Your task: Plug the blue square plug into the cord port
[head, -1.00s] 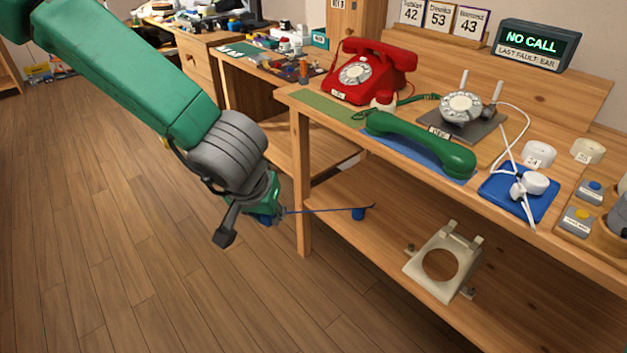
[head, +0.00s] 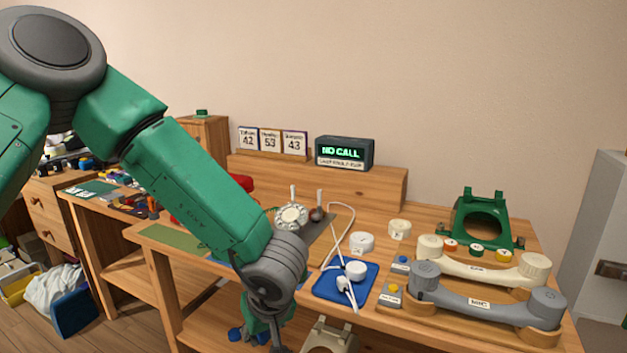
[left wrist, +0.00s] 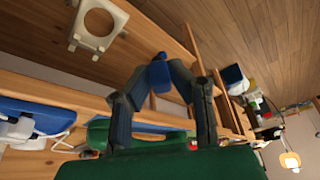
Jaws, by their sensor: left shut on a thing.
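The blue square plug (left wrist: 158,73) sits between the two fingertips of my left gripper in the left wrist view. My left gripper (left wrist: 155,75) is shut on it. In the head view, my left gripper (head: 258,335) hangs low in front of the table edge, mostly hidden by my wrist, with blue parts beside it. A cream phone base (head: 330,338) with a round hole lies on the lower shelf to its right; it also shows in the left wrist view (left wrist: 77,38). I cannot make out the cord port. My right gripper is out of view.
The tabletop holds a blue mat (head: 330,288) with a white corded piece, a grey handset (head: 485,304), a cream handset (head: 490,266) and a green phone base (head: 458,237). A "NO CALL" display (head: 345,152) stands behind. My arm hides the table's left middle.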

